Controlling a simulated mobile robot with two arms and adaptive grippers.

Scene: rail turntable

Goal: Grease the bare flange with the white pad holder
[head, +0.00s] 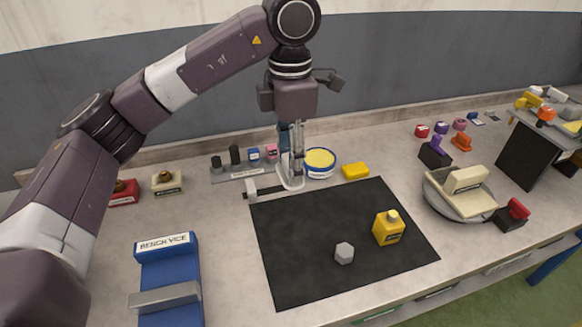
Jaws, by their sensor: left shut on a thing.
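My left gripper (292,155) points straight down at the back edge of the black mat. It is shut on a whitish thing that looks like the white pad holder (292,183); the fingers partly hide it. Just right of it stands a round tin (320,173) with a blue and white side and a yellow top, perhaps the grease. At the right, a grey round turntable (437,200) bears a cream piece with an upright labelled block (464,180). I cannot tell which of its faces is the bare flange. My right gripper is not in view.
The black mat (295,270) holds a yellow bottle (388,229) and a grey hex piece (344,253). A yellow block (355,171) lies behind it. A blue bench vise (168,275) stands front left. A red-topped clamp (513,214) sits beside the turntable. A dark stand (528,155) is far right.

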